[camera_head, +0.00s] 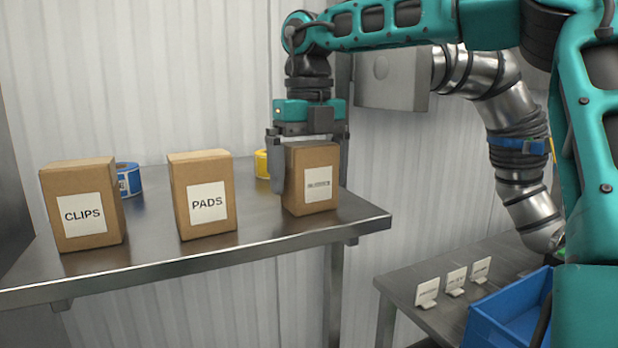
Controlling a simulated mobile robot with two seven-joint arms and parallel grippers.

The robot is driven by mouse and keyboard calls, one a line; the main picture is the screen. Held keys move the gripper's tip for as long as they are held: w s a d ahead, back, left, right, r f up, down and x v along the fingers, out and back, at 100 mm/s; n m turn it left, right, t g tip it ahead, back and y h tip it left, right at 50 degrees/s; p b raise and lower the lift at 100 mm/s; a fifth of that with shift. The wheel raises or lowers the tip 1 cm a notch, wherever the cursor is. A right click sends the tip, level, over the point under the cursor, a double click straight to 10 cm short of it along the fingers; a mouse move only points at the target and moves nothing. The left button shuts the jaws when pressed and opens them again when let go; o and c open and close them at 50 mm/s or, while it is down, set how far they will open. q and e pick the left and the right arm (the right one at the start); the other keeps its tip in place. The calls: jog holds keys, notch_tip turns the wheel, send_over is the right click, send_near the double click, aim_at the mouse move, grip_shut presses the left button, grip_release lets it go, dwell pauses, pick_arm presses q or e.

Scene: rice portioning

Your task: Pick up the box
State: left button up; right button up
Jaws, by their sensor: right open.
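Three brown cardboard boxes with white labels stand upright on a metal shelf (150,262). The box labelled CLIPS (75,178) is at the left. The box labelled PADS (183,175) is in the middle. A third box (297,200) is at the right, and its label is too small to read surely. My right gripper (308,170) points down over this right box, with one finger at its left side and the other at its right side. The jaws are open, and I cannot tell whether they touch the box. My left gripper is not in view.
A blue tape roll (128,179) sits behind the CLIPS box, and a yellow roll (261,163) is partly hidden behind my gripper. A lower table (400,290) at the right holds small white label cards (456,280) and a blue bin (500,310).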

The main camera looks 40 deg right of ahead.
jog(key=c, duration=1.1)
jog(key=shift+o, duration=0.2)
jog(key=shift+r, duration=0.1)
